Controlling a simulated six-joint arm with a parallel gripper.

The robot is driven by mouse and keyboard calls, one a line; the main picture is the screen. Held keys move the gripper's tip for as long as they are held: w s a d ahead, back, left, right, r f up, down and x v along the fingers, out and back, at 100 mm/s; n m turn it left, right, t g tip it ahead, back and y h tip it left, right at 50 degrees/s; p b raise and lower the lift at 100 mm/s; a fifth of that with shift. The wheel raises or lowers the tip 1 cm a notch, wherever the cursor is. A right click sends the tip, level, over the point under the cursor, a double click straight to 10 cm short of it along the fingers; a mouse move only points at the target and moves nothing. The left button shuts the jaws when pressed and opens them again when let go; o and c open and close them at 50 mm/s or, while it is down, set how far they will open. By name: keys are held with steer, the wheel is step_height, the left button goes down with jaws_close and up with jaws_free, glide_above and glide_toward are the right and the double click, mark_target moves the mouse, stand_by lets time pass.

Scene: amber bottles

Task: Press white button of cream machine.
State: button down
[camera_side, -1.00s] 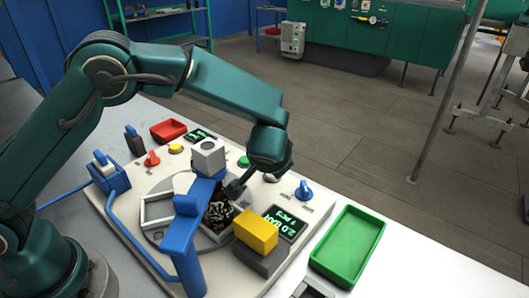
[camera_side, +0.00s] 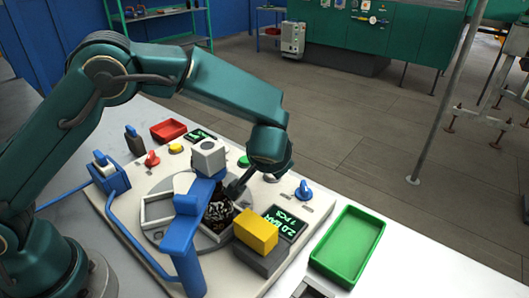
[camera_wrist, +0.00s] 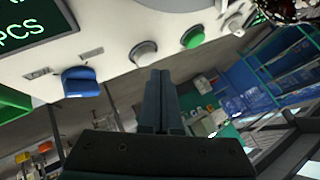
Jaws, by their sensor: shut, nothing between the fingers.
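The cream machine (camera_side: 120,218) has a flat top panel with knobs, buttons and displays. Its white button (camera_wrist: 143,53) sits between a blue knob (camera_wrist: 80,82) and a green button (camera_wrist: 193,38) in the wrist view. In the side view the white button (camera_side: 270,178) is partly covered by my wrist. My gripper (camera_wrist: 160,73) is shut and empty, its fingertips a little below the white button in the wrist picture. In the side view my gripper (camera_side: 232,192) points down and left over the panel; I cannot tell whether it touches anything.
A blue post and arm with a grey-white cube (camera_side: 208,154) stands close left of my gripper. A yellow block (camera_side: 256,231) and a lit display (camera_side: 284,222) are in front. A green tray (camera_side: 348,246) lies right. A red tray (camera_side: 168,130) is behind.

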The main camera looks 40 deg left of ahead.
mark_target(271, 176)
steer(key=shift+f, duration=0.15)
steer(key=shift+f, duration=0.25)
steer(key=shift+f, duration=0.5)
stand_by(0.6)
steer(key=shift+r, duration=0.9)
steer(key=shift+r, duration=2.55)
